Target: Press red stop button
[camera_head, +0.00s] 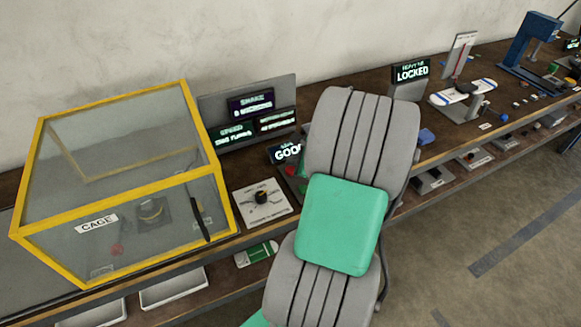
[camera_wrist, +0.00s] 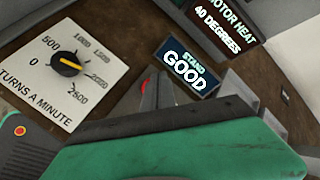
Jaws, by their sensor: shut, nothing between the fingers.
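A small red part (camera_head: 291,169), probably the stop button, sits by the "GOOD" sign (camera_head: 286,151) on the bench, just left of my arm and mostly hidden by it. A red wedge (camera_wrist: 147,88) also shows in the wrist view, below and left of that sign (camera_wrist: 187,68). Its full shape is hidden. My gripper (camera_wrist: 195,130) fills the lower wrist view with its green and dark body. It is shut and empty.
A dial plate (camera_head: 259,207) lies left of the sign. A yellow-framed cage (camera_head: 125,180) stands further left. Display panels (camera_head: 250,110) stand behind. A lower shelf holds white trays (camera_head: 173,288).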

